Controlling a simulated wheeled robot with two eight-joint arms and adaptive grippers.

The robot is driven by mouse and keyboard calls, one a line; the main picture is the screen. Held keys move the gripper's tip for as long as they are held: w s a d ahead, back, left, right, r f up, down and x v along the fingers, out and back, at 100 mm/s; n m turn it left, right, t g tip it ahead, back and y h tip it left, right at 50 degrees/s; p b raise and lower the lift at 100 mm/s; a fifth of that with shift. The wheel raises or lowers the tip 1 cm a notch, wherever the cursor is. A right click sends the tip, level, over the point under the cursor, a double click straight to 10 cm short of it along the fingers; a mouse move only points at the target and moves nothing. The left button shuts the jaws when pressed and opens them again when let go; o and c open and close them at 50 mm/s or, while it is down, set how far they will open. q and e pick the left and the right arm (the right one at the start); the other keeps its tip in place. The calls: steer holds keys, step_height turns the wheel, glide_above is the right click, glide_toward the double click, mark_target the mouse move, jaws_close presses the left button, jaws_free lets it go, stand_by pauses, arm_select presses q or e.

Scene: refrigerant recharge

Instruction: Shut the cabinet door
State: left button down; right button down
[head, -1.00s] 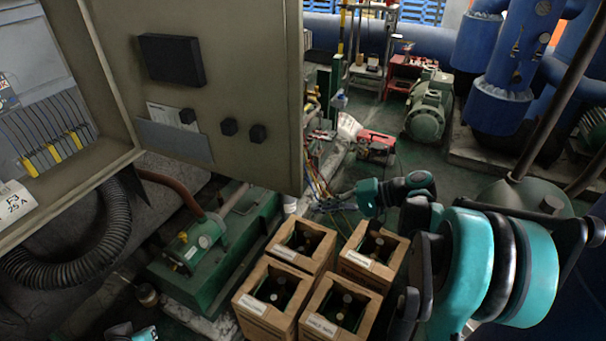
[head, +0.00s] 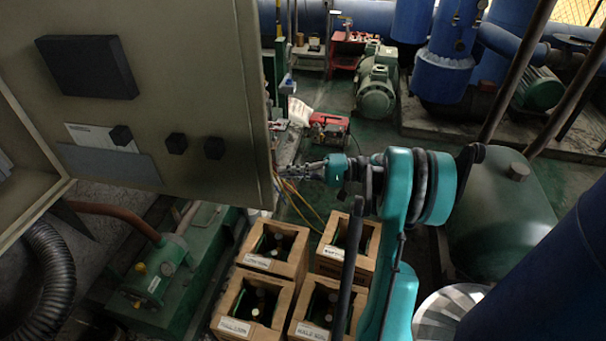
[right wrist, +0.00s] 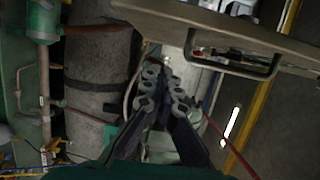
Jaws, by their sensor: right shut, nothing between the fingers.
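The beige cabinet door (head: 205,75) stands open and fills the upper left of the head view. Its inner face carries a dark box, a document pocket and several black knobs. Part of the cabinet body (head: 38,208) shows at the left edge. My right gripper (head: 284,172) is shut and empty, its tips close to the door's free edge; I cannot tell if they touch. In the right wrist view, the closed fingers (right wrist: 166,82) point toward the gap beside the door edge (right wrist: 205,22), which has a handle (right wrist: 242,64). My left gripper is not in view.
Wooden crates (head: 290,262) with bottles stand on the floor below my right arm. A green machine (head: 155,275) and a black corrugated hose (head: 50,275) lie below the door. A green tank (head: 500,210) stands at the right. Open floor lies behind the gripper.

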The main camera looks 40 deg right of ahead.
steer(key=shift+s+a+b, duration=0.2)
steer(key=shift+a+b, duration=0.05)
steer(key=shift+a, duration=0.7)
steer(key=shift+s+a+b, duration=0.15)
steer(key=shift+a+b, duration=0.15)
steer(key=shift+a, duration=0.6)
steer(key=shift+s+a+b, duration=0.2)
steer(key=shift+a+b, duration=0.05)
steer(key=shift+a, duration=0.7)
